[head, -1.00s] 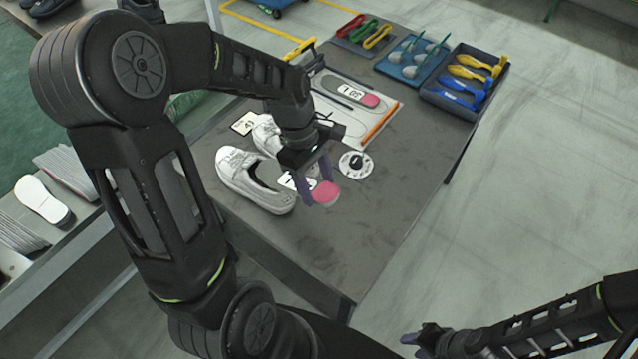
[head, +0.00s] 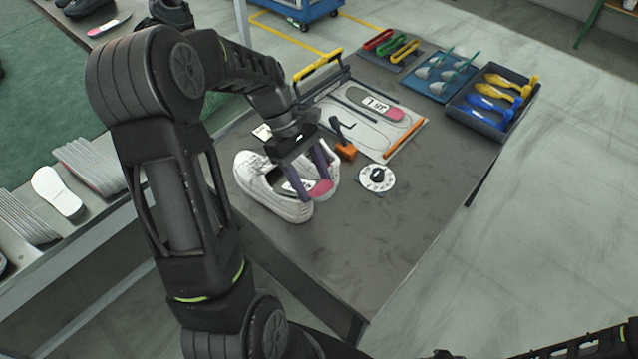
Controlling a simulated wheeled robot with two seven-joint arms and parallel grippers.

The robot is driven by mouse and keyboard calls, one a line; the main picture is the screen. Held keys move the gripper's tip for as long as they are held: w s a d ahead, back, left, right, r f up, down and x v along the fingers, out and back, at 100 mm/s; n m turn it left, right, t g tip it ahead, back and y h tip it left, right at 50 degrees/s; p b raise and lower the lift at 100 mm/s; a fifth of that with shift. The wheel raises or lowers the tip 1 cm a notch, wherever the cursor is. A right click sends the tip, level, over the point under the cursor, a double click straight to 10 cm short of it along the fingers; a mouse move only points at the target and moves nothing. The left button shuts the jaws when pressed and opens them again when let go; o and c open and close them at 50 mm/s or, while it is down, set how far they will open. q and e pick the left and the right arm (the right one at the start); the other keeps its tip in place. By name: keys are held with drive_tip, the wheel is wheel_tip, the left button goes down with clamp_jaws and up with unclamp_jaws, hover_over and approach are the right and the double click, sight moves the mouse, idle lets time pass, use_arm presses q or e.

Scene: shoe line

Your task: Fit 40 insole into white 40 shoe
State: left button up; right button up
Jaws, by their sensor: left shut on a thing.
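A pair of white shoes stands on the grey table; the near white shoe (head: 272,196) is at the left edge, and the other is partly hidden behind my left gripper. My left gripper (head: 308,185) has its purple fingers shut on an insole (head: 322,188) with a pink end. The insole is over the shoes, by the opening of the near one; I cannot tell whether it touches. Most of the insole and any size mark on it are hidden. My right gripper shows only as a dark tip (head: 441,354) at the bottom edge.
A round white dial (head: 377,178) and an orange clamp-like tool (head: 345,151) lie right of the shoes. Trays of tools (head: 469,122) fill the back right. The table's front is clear.

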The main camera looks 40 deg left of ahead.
sight(287, 184)
use_arm(q)
drive_tip(key=shift+y, duration=0.3)
drive_tip(key=shift+w+a+f+b, duration=0.1)
drive_tip(key=shift+a+f, duration=0.25)
drive_tip(key=shift+a, duration=0.25)
drive_tip(key=shift+a+f+b, duration=0.15)
drive_tip(key=shift+a+f, duration=0.15)
drive_tip(key=shift+a, duration=0.25)
drive_tip(key=shift+w+a+f+b, duration=0.1)
drive_tip(key=shift+a+f, duration=0.25)
drive_tip(key=shift+a, duration=0.25)
drive_tip(key=shift+y, duration=0.3)
drive_tip(key=shift+w+a+f+b, duration=0.1)
drive_tip(key=shift+a+f, duration=0.2)
drive_tip(key=shift+a, duration=0.6)
drive_tip(key=shift+a+f+b, duration=0.1)
drive_tip(key=shift+a+f, duration=0.2)
drive_tip(key=shift+a, duration=0.55)
drive_tip(key=shift+w+a+f+b, duration=0.1)
drive_tip(key=shift+a+f, duration=0.2)
drive_tip(key=shift+a, duration=0.6)
drive_tip(key=shift+a+f, duration=0.1)
drive_tip(key=shift+f, duration=0.1)
drive_tip(key=shift+f+y+b, duration=0.45)
drive_tip(key=shift+f+y, duration=0.05)
drive_tip(key=shift+f, duration=0.05)
drive_tip(key=shift+s, duration=0.1)
drive_tip(key=shift+f, duration=0.15)
